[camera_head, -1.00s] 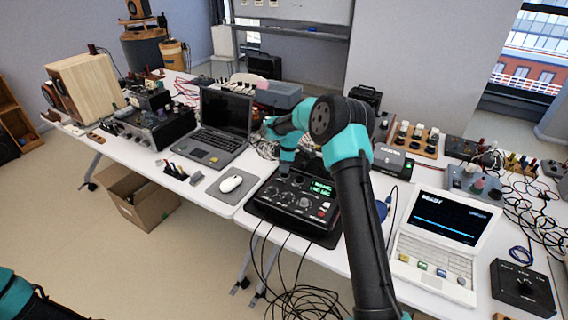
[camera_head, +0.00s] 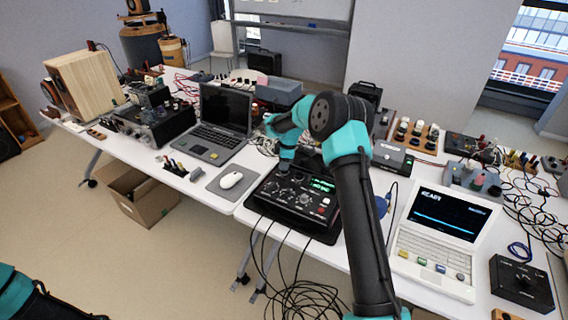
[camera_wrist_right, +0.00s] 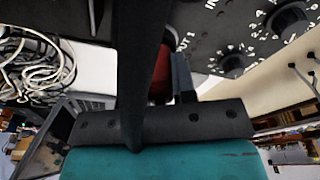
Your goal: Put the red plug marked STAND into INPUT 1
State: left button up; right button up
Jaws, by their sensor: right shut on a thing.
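My right gripper (camera_head: 284,169) points down over the back left of a black control box with knobs and a green display (camera_head: 291,205). In the right wrist view, it is shut on a red plug (camera_wrist_right: 161,76), which sits between the dark fingers. The fingers partly hide the plug, and its STAND marking cannot be read. The box's panel (camera_wrist_right: 232,20) fills the upper right of that view, with white lettering partly showing as an input label beside the plug. The socket is hidden, and I cannot tell whether the plug touches it. My left gripper is out of view.
A mouse on a grey pad (camera_head: 216,186) and a dark laptop (camera_head: 222,120) stand left of the box. A white laptop (camera_head: 437,240) stands to the right. Pale coiled cables (camera_wrist_right: 35,62) lie near the gripper. Black cables (camera_head: 305,301) hang off the front edge.

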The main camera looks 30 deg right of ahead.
jog(key=shift+f, duration=0.15)
jog(key=o, duration=1)
jog(key=r, duration=0.5)
jog(key=s+d+r, duration=0.1)
jog(key=r, duration=0.5)
jog(key=d+r, duration=0.1)
jog(key=r, duration=0.5)
jog(key=shift+s+d+r, duration=0.1)
jog(key=shift+s+d, duration=0.05)
